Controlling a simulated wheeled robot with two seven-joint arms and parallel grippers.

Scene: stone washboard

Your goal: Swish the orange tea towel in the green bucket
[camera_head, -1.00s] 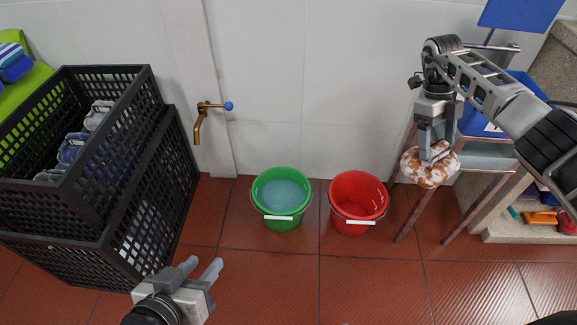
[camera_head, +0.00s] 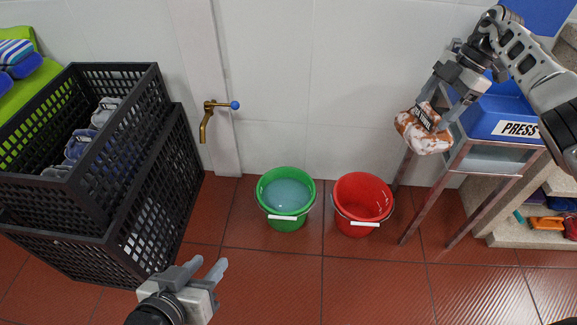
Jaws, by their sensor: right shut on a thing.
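The orange tea towel (camera_head: 424,136) is a bunched orange-and-white cloth with a dark label. My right gripper (camera_head: 432,112) is shut on it and holds it up at the right, beside the stand and higher than the buckets. The green bucket (camera_head: 286,222) stands on the floor near the wall, with water in it and a white handle grip at its front. My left gripper (camera_head: 207,266) is at the bottom left, in front of the crates, with its two fingers apart and nothing between them.
A red bucket (camera_head: 363,200) stands just right of the green one. Stacked black crates (camera_head: 150,190) with cloths fill the left. A metal stand (camera_head: 480,170) with a blue bin (camera_head: 500,118) is at the right. The front floor is clear.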

